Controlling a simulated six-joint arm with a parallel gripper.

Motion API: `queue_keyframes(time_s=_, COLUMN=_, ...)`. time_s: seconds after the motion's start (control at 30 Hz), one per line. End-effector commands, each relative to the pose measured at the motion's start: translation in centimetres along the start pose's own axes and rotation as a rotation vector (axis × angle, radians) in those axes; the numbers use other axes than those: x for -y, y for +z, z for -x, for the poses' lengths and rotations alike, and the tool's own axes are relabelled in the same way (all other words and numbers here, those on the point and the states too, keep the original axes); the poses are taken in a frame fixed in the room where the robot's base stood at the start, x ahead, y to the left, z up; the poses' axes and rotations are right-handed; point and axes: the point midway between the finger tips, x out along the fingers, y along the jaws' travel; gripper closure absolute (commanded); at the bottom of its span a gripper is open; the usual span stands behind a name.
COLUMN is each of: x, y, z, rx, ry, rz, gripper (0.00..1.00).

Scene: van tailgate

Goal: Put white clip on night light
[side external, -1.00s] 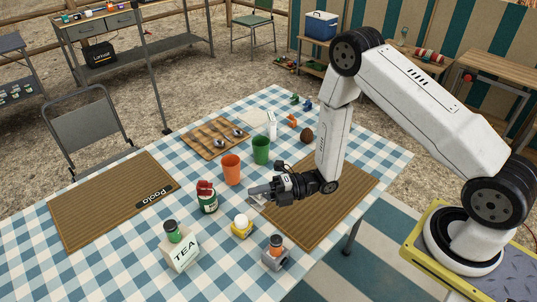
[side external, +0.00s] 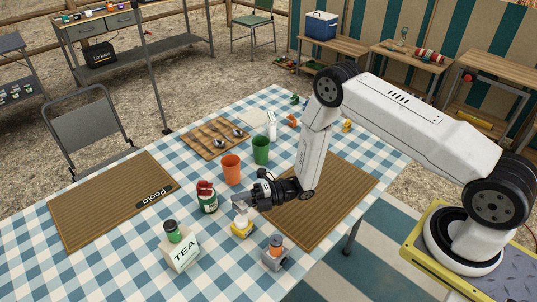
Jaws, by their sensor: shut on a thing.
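My gripper (side external: 240,205) is shut on a small pale thing, which I take to be the white clip; the fingers mostly hide it and its outline is unclear. The gripper is right over what looks like the night light (side external: 242,230), a small yellow base with a white rounded top, standing on the checked tablecloth. The fingers cover part of its top. I cannot tell whether the held thing touches it.
A tea box (side external: 181,255) with a jar and a grey holder (side external: 270,260) stand in front. A brown mat (side external: 318,205) lies right.

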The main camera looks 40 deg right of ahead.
Motion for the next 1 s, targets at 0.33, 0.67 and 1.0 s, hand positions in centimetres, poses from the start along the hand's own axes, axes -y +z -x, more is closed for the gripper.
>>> queue_keyframes(time_s=0.33, x=2.9, y=0.2, z=-0.2, rx=0.000, ry=-0.001, rz=-0.001, gripper=1.00)
queue_keyframes(time_s=0.67, x=3.4, y=0.2, z=-0.2, rx=0.000, ry=0.000, rz=0.001, gripper=1.00)
queue_keyframes(time_s=1.0, x=3.7, y=0.2, z=-0.2, rx=0.000, ry=-0.001, rz=0.000, gripper=0.36)
